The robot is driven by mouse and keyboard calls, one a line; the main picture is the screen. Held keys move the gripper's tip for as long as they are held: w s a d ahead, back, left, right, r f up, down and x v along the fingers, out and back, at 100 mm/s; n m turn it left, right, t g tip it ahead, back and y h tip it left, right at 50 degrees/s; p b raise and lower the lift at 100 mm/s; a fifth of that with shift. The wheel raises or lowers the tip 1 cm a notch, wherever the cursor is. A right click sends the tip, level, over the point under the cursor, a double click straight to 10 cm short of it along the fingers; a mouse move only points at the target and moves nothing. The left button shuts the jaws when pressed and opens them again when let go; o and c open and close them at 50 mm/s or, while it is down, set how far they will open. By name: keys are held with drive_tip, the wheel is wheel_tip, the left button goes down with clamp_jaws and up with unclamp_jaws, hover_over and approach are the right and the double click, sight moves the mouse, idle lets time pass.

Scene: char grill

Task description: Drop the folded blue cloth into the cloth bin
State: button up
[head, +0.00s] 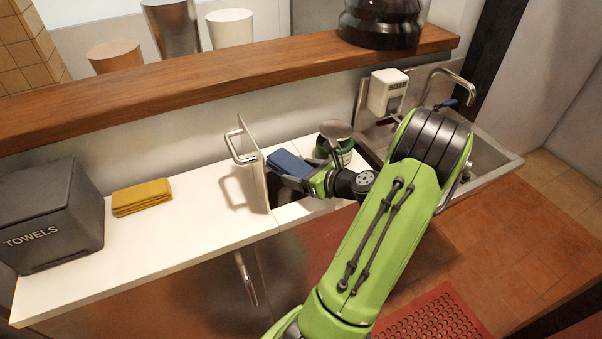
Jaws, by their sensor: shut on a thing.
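The folded blue cloth (288,162) is at the end of my arm, right of an upright lid with a metal handle (243,140). My gripper (299,179) is shut on the cloth; its fingertips are partly hidden. The cloth is above or beside a dark opening (287,215) in the white counter; its exact height is hard to tell. A dark grey box marked TOWELS (50,215) stands at the left end of the counter, its top looking closed. I cannot tell from a label whether the opening or this box is the cloth bin.
A folded yellow cloth (142,197) lies on the counter (190,225) beside the box. A green container (341,150) stands close behind my gripper. A sink (487,160) with a tap is at the right. A wooden ledge (220,82) holding vessels runs behind.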

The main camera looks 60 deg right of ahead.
drive_tip(key=shift+f, duration=0.1)
drive_tip(key=o, duration=1.4)
drive_tip(key=shift+o, duration=0.2)
drive_tip(key=shift+s, duration=0.1)
drive_tip(key=p+v, duration=0.4)
drive_tip(key=v, duration=1.1)
drive_tip(key=shift+s+a, duration=0.15)
drive_tip(key=shift+s, duration=0.1)
